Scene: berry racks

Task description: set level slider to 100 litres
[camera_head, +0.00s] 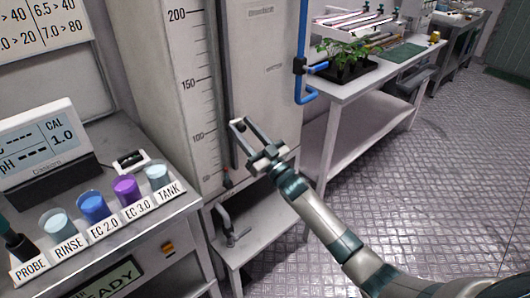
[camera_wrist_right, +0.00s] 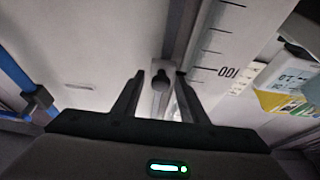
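The tall pale tank (camera_head: 262,60) carries a vertical scale (camera_head: 190,100) marked 200, 150 and 100, with a dark upright track (camera_head: 224,70) beside it. My right gripper (camera_head: 239,137) is open in front of the track, near the height of the 100 mark. In the right wrist view, a grey rounded knob (camera_wrist_right: 160,80) lies between the spread fingers of the gripper (camera_wrist_right: 157,95), with gaps visible on both sides. The 100 mark (camera_wrist_right: 229,72) is beside it there. The knob is hard to make out in the head view. My left gripper is not in view.
A bench at left holds labelled cups (camera_head: 92,208) and a meter (camera_head: 40,145). A plant tray (camera_head: 345,66) stands beyond.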

